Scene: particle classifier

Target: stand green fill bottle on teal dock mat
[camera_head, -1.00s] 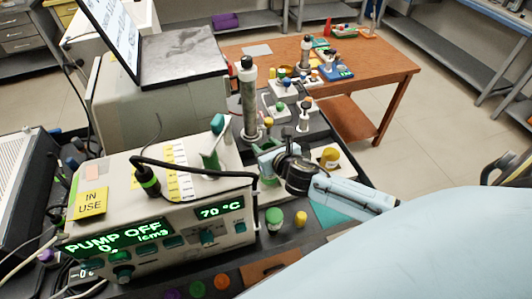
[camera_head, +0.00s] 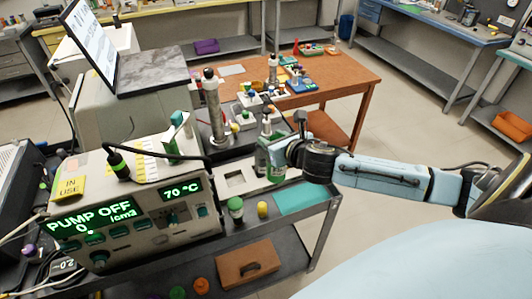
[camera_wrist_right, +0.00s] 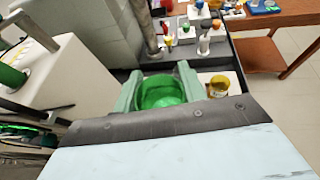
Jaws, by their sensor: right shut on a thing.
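The green fill bottle (camera_head: 276,173) is clear with green contents and hangs upright between the fingers of my right gripper (camera_head: 272,158). In the right wrist view the bottle (camera_wrist_right: 160,92) shows as a green round between the two pale green fingers, which are shut on it. Its upper part is partly hidden by the gripper in the head view. The teal dock mat (camera_head: 302,199) lies bare on the dark bench, in front and to the right of the bottle. I cannot tell how high the bottle is above the bench. My left gripper is not in view.
A white holder with a dark opening (camera_head: 236,179) sits left of the bottle. A green-capped jar (camera_head: 236,208) and a yellow-capped jar (camera_head: 262,210) stand left of the mat. The pump unit (camera_head: 140,205) is at left. A yellow jar (camera_wrist_right: 218,86) shows in the wrist view.

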